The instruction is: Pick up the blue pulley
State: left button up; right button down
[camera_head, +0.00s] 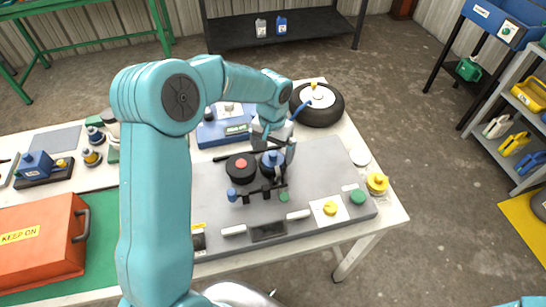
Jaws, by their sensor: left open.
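The blue pulley (272,159) looks like the small blue round part on the dark fixture in the middle of the grey plate (215,185). My left gripper (275,145) comes down over it from behind, open, with a finger near each side of it. I cannot tell whether the fingers touch it. The gripper partly hides the pulley's top and back. My right gripper is out of the picture.
A black disc with a red centre (241,166) sits close left of the pulley. A wheel (318,104) lies behind, and an orange case (40,240) stands at left.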

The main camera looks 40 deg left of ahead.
pick_arm(q)
jog(key=f, duration=0.2)
jog(key=shift+w+a+f, duration=0.2)
jog(key=shift+w+f, duration=0.15)
jog(key=shift+d, duration=0.1)
jog(key=shift+s+d+r, duration=0.1)
jog(key=shift+s+r, duration=0.05)
jog(key=shift+s, duration=0.15)
jog(key=shift+w+f, duration=0.2)
jog(key=shift+w, duration=0.05)
jog(key=c, duration=1.1)
jog(key=shift+c, duration=0.7)
jog(key=shift+s+r, duration=0.1)
jog(key=shift+r, duration=0.05)
